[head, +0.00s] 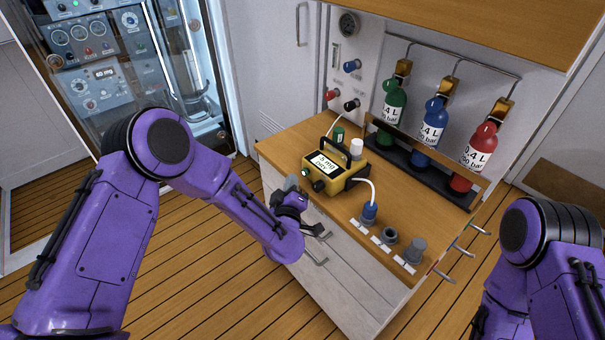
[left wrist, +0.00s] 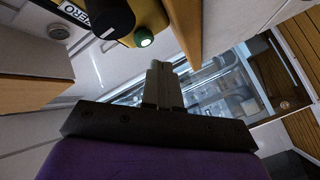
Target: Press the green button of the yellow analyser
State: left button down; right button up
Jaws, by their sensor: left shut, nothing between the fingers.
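The yellow analyser (head: 345,178) stands on the wooden counter top, with a lit display on its face. Its green button (head: 306,172) is at the left of the front face, beside a black knob (head: 319,186). In the left wrist view the green button (left wrist: 146,42) glows, next to the black knob (left wrist: 108,16). My left gripper (head: 291,183) is just in front of the counter edge, a little left of and below the button. Its shut fingers (left wrist: 161,72) hold nothing and point towards the button's side, with a visible gap. My right gripper is out of view.
A white hose runs from the analyser to a blue fitting (head: 369,211) at the counter front, near grey sockets (head: 389,236). Green, blue (head: 432,130) and red bottles stand in a rack behind.

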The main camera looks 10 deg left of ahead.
pick_arm(q)
jog(key=shift+s+a+p, duration=0.25)
jog(key=shift+s+a, duration=0.6)
jog(key=shift+s, duration=0.25)
jog(key=shift+s+a+p, duration=0.25)
jog(key=shift+s+a, duration=0.55)
jog(key=shift+s, duration=0.3)
